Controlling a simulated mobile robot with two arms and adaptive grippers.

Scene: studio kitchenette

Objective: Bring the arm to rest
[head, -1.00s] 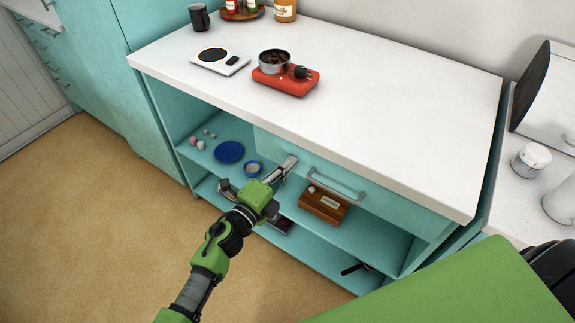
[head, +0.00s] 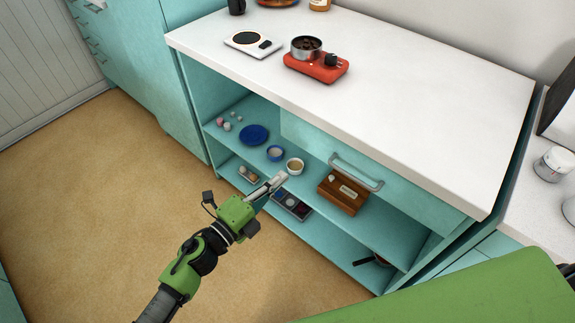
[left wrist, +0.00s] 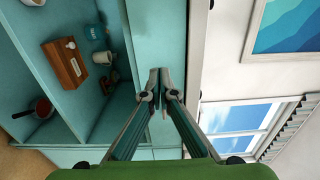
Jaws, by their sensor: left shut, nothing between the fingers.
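My left arm comes in from the lower left in the head view. Its gripper (head: 276,182) is in front of the open shelves of the teal cabinet (head: 300,140), over the lower shelf's front edge in the picture. In the left wrist view its two fingers (left wrist: 159,80) meet at the tips, with nothing between them. I cannot tell its exact distance from the shelves. My right gripper is not in view.
The shelves hold a blue plate (head: 254,135), small bowls (head: 295,166), a wooden box (head: 342,192) and a dark tray (head: 291,205). A red cooker with a pot (head: 316,66) and a white scale (head: 252,44) stand on the countertop (head: 420,100). The floor (head: 90,190) at left is clear.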

